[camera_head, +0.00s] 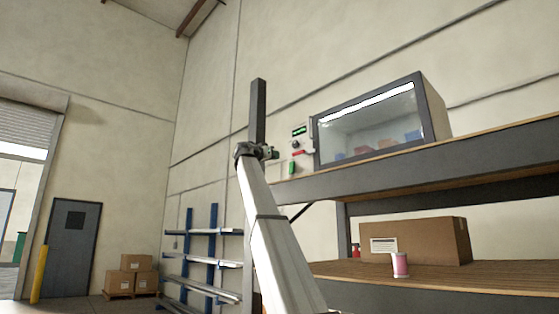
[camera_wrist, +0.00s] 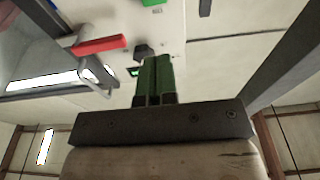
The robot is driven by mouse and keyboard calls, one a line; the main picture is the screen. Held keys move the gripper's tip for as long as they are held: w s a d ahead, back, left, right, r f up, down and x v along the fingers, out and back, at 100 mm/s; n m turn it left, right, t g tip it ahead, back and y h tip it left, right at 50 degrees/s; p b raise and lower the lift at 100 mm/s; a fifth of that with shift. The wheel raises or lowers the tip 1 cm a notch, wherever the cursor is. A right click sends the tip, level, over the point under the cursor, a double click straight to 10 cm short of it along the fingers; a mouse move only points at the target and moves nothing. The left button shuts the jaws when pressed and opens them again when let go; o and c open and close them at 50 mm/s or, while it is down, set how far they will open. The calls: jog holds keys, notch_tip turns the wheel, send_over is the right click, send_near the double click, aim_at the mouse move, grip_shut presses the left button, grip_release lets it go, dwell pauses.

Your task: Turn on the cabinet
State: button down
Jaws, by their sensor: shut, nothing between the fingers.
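The cabinet (camera_head: 370,128) is a grey-framed box with a glass front and a bright light strip, on the upper shelf. Its pale control panel at the left has a green display (camera_head: 299,132), a dark knob (camera_head: 295,145), a red handle (camera_head: 303,153) and a green piece (camera_head: 292,167). The wrist view looks upside down and shows the red handle (camera_wrist: 100,45), the knob (camera_wrist: 143,51) and a green edge (camera_wrist: 152,2). My gripper (camera_wrist: 153,58) has green fingers, shut and empty, pointing at the panel near the knob. Contact cannot be told. In the head view my gripper (camera_head: 272,153) is left of the panel.
The upper shelf edge (camera_head: 420,165) runs beneath the cabinet. A cardboard box (camera_head: 430,240) and a pink-and-white spool (camera_head: 400,265) stand on the lower shelf. A blue rack (camera_head: 212,245) stands behind my arm at the left.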

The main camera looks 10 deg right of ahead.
jog(key=s+a+r, duration=0.1)
jog(key=s+a, duration=0.2)
jog(key=a, duration=0.2)
jog(key=shift+s, duration=0.15)
dwell(0.4)
